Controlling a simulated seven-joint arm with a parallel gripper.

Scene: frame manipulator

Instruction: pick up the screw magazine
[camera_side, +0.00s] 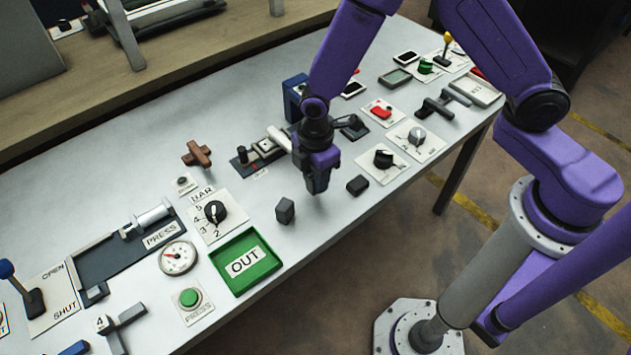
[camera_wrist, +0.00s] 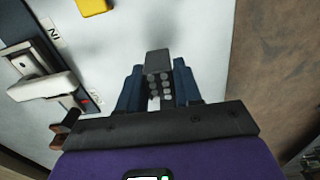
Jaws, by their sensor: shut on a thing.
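My gripper (camera_side: 318,185) is over the middle of the grey table, pointing down in the side view. In the wrist view its two blue fingers (camera_wrist: 159,88) are shut on a dark grey block, the screw magazine (camera_wrist: 158,62). Rows of light round dots show on the face of the magazine toward the camera. In the side view I cannot make out the magazine apart from the dark fingertips. I cannot tell whether it touches the table.
A dark grey block (camera_side: 285,210) and a black block (camera_side: 357,185) stand on either side of my gripper. A sliding fixture (camera_side: 262,148) lies behind it. The table's front edge is close.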

